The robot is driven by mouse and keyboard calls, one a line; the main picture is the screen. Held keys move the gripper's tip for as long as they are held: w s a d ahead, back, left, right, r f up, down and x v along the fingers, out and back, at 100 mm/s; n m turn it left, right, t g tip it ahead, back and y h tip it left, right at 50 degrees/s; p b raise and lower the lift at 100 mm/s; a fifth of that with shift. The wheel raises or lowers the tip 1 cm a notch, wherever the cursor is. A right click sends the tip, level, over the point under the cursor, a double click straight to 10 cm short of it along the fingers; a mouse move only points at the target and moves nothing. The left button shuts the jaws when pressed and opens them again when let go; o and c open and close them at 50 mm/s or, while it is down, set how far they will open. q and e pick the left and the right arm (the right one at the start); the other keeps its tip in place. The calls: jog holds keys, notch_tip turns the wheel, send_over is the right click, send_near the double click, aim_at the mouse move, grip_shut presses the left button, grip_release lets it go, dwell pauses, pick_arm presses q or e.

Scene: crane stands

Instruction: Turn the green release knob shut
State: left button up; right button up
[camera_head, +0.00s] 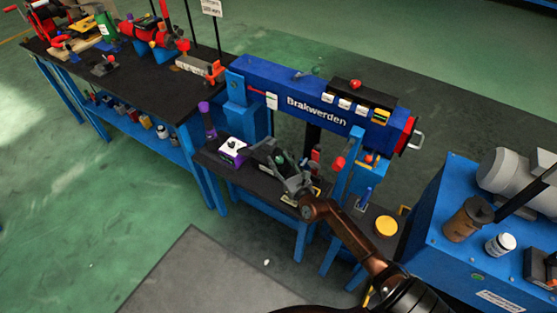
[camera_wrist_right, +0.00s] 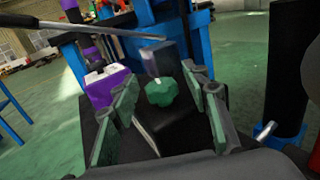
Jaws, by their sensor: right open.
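My right gripper (camera_head: 275,163) is over the small dark bench under the blue Brakwerden machine (camera_head: 318,104). Its fingers are spread, with green pads to the left and right of the knob in the wrist view. I see clear gaps on both sides, with no contact. My left gripper is not in view.
A purple and white box (camera_head: 233,147) stands on the bench left of my gripper; it also shows in the wrist view (camera_wrist_right: 104,84). A blue upright (camera_head: 345,160) and a yellow disc (camera_head: 386,226) are to the right. Open floor lies in front.

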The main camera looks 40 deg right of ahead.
jog(key=shift+w, duration=0.15)
jog(key=shift+c, duration=0.2)
grip_shut()
dwell(0.3)
